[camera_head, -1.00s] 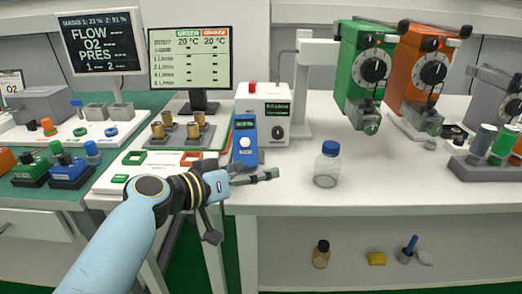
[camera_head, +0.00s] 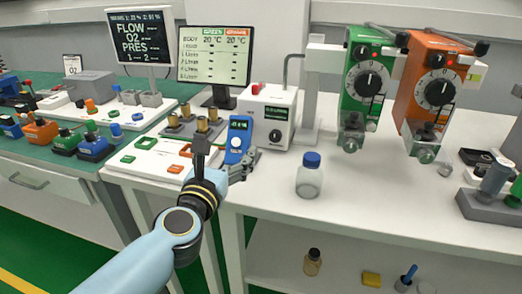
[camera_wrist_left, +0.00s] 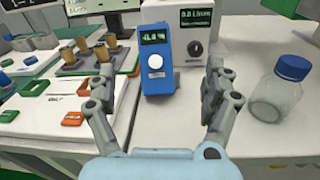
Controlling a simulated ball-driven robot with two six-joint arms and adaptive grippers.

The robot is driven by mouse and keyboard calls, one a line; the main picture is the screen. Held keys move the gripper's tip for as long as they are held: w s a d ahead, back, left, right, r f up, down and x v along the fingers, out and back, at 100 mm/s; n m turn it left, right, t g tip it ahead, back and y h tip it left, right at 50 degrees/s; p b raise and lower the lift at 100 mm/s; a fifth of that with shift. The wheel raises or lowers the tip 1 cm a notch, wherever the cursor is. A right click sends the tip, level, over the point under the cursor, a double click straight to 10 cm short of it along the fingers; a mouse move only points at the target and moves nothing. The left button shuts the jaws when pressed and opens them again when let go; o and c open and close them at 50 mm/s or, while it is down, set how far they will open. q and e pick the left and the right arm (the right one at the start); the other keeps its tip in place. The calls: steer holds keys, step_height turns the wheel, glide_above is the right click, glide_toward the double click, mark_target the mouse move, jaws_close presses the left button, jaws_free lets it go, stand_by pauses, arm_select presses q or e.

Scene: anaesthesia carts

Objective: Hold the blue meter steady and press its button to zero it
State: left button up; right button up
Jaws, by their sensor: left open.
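The blue meter (camera_head: 238,139) stands upright on the white bench in front of a white box with a dial. In the left wrist view the meter (camera_wrist_left: 157,80) shows a small lit display and a round white button (camera_wrist_left: 155,61) on its front. My left gripper (camera_head: 228,160) is open in front of the meter. In the left wrist view its two fingers (camera_wrist_left: 160,85) are spread, one on each side of the meter, with gaps between. The right gripper is not in view.
A clear bottle with a blue cap (camera_head: 309,176) stands right of the meter. The white box (camera_head: 270,115) is close behind it. A tray with brass cylinders (camera_head: 192,125) and coloured frames is to the left. The bench front centre is clear.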

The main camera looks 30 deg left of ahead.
arm_select(q)
steer(key=n, duration=0.1)
glide_toward(240, 122)
steer(key=shift+n+y, duration=0.3)
steer(key=shift+n, duration=0.1)
steer(key=x, duration=0.5)
steer(key=shift+w+d+p, duration=0.2)
steer(key=shift+p, duration=0.15)
steer(key=shift+w+a, duration=0.2)
steer(key=shift+w, duration=0.3)
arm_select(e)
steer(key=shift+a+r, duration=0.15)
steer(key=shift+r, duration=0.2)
arm_select(q)
steer(key=c, duration=1.5)
steer(key=shift+c, duration=1.2)
jaws_close()
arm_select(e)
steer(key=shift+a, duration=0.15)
